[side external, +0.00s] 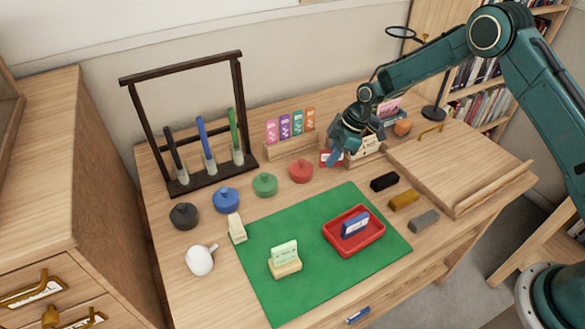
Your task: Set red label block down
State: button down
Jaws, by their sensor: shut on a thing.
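The red label block (325,158), red with a pale label, is in my gripper (334,158) at the back of the desk. My gripper is shut on it, with the fingers pointing down and covering part of the block. It is behind and to the right of the red round-lidded pot (300,171), beside the wooden card holder. I cannot tell whether the block touches the desk. A red tray (376,242) on the green mat (310,300) holds a blue label block (355,225).
Blue (226,200), green (265,184) and black (184,215) pots stand to the left. Black, yellow and grey blocks lie right of the mat. A small stand with a card (285,260) is on the mat.

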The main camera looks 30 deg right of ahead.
jog(key=shift+f, duration=1.4)
jog(key=shift+f, duration=0.1)
jog(key=c, duration=1.4)
grip_release()
jog(key=shift+c, duration=0.2)
jog(key=v, duration=1.2)
